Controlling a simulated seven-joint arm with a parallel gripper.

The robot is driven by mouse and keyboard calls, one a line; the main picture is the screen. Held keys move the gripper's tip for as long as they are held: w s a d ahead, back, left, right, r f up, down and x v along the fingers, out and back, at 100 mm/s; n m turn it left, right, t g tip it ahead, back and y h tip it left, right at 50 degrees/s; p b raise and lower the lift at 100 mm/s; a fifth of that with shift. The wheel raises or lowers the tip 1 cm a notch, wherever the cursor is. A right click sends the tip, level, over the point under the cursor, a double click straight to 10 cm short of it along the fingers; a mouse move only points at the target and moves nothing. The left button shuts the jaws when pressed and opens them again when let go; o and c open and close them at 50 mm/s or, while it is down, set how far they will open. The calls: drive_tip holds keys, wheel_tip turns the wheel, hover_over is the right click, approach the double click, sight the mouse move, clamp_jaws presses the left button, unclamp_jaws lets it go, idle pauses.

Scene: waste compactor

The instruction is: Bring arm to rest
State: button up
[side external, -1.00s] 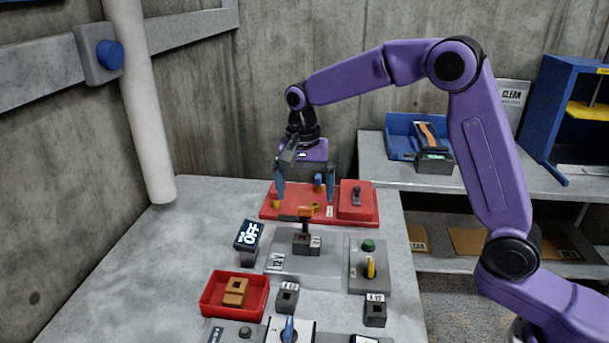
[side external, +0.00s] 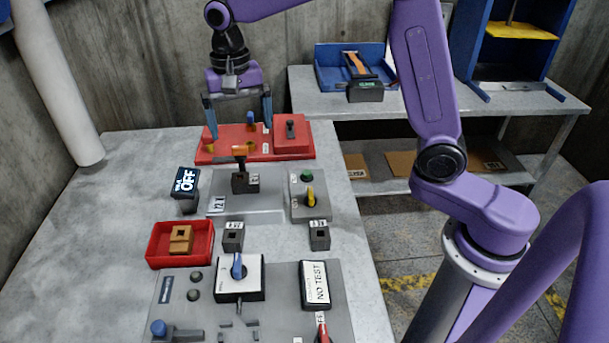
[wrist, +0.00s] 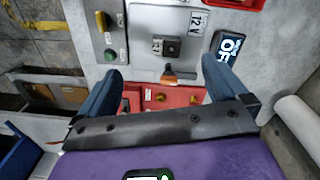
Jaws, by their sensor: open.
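My gripper (side external: 238,134) is open and empty, pointing down above the red base plate (side external: 208,158) at the back of the table. Its two blue-grey fingers stand wide apart, and they also frame the lower middle of the wrist view (wrist: 166,90). Between and below them in the side view is a lever with an orange handle (side external: 240,150) in a dark socket (side external: 245,184). In the wrist view the orange-ended lever (wrist: 178,76) lies just beyond the fingers, apart from them.
On the table are a red tray (side external: 152,260) with brown blocks, a display reading OFF (side external: 186,181), a yellow-handled switch box (side external: 297,208), a blue-knob switch (side external: 237,266) and a NO TEST sign (side external: 316,285). A side bench (side external: 440,102) carries a blue tray (side external: 328,78). The table's left part is clear.

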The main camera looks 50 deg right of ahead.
drive_tip(key=s+d+f+n, duration=0.1)
drive_tip(key=s+d+n, duration=0.2)
drive_tip(key=s+n, duration=0.3)
drive_tip(key=s+d+f+n, duration=0.2)
drive_tip(key=s+n, duration=0.4)
drive_tip(key=s, duration=0.8)
drive_tip(key=s+d+f+n, duration=0.1)
drive_tip(key=s+d+n, duration=0.3)
drive_tip(key=s, duration=0.7)
drive_tip(key=n, duration=0.2)
drive_tip(key=shift+f+n+y, duration=0.3)
